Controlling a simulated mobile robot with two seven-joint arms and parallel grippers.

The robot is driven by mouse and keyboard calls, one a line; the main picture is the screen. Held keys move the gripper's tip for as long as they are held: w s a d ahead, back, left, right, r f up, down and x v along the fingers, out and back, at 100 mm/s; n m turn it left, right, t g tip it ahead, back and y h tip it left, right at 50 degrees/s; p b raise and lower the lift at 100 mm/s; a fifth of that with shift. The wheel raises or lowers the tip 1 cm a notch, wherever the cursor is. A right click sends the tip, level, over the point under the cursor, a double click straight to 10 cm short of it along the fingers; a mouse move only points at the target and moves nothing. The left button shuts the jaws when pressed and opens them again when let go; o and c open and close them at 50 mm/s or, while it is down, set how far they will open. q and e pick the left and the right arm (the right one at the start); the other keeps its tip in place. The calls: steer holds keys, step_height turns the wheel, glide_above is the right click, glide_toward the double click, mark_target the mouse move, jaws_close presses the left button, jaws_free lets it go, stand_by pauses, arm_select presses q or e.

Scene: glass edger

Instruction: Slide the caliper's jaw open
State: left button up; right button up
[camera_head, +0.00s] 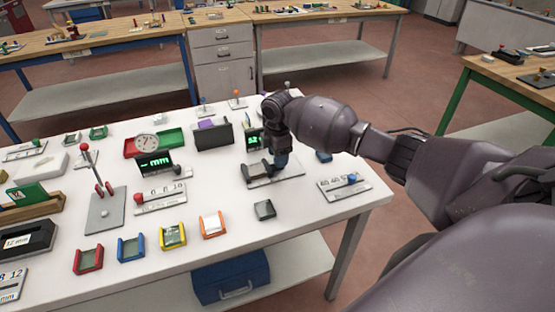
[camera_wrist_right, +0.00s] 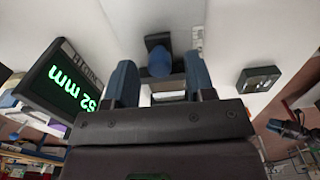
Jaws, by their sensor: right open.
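The caliper (camera_head: 262,182) is a flat grey plate with dark raised parts, lying on the white table under my right gripper (camera_head: 281,160). In the right wrist view, a blue knob (camera_wrist_right: 158,62) on a dark block stands between the two blue fingers. The fingers are open, one on each side of the knob, with visible gaps. The gripper hides much of the caliper in the head view. A dark display (camera_wrist_right: 62,82) beside it reads 52 mm in green. My left gripper is not in view.
On the white table (camera_head: 330,165), a small dark block (camera_head: 265,210) lies in front of the caliper and a scale plate with a blue knob (camera_head: 342,187) to its right.

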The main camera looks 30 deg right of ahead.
steer(key=shift+f, duration=0.9)
jaws_close()
